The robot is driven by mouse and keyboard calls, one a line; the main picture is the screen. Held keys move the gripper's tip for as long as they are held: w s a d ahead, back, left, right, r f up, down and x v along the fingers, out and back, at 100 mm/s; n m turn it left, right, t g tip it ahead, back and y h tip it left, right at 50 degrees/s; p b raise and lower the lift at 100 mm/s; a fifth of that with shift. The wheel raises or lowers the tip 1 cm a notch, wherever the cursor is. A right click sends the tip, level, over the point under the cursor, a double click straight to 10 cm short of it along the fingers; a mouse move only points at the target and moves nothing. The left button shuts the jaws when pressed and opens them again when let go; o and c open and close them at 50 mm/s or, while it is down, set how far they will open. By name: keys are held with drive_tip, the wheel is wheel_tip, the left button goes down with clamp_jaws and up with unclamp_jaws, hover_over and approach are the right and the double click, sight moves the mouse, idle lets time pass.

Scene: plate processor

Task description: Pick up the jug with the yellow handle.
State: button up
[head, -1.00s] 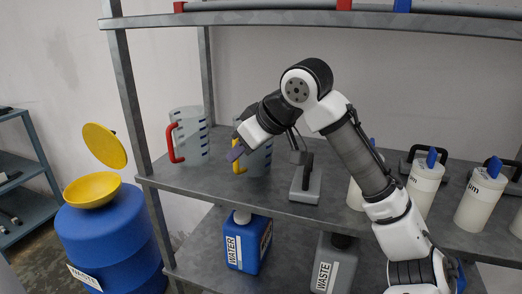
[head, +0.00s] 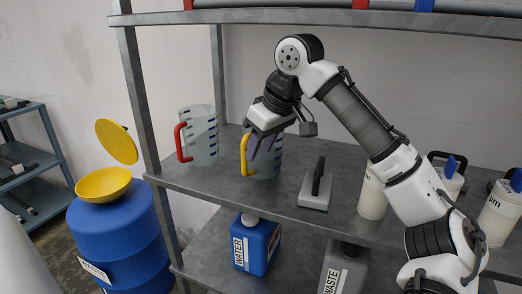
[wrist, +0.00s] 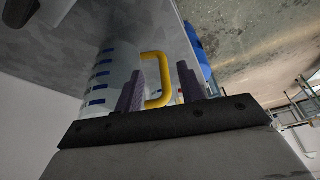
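The jug with the yellow handle (head: 267,163) stands upright on the grey shelf, a clear jug with blue marks. Its yellow handle (head: 245,156) is on its left side. My gripper (head: 262,147) is at the jug's upper part, with purple fingers pointing down, and hides part of the jug. In the wrist view the fingers (wrist: 160,85) are apart, and the yellow handle (wrist: 158,80) shows between them. The jug body (wrist: 100,78) is left of the fingers there. I cannot tell whether a finger touches the handle.
A jug with a red handle (head: 203,135) stands just left. A grey block with a black handle (head: 318,190) is to the right, then white bottles (head: 372,196). An upper shelf (head: 330,18) runs overhead; a metal post (head: 138,95) stands at left.

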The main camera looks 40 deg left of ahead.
sight(247, 174)
drive_tip(key=a+f, duration=0.2)
drive_tip(key=a, duration=0.2)
drive_tip(key=shift+a+f, duration=0.15)
drive_tip(key=shift+f, duration=0.25)
drive_tip(key=shift+c, duration=0.5)
clamp_jaws()
drive_tip(key=shift+r, duration=0.1)
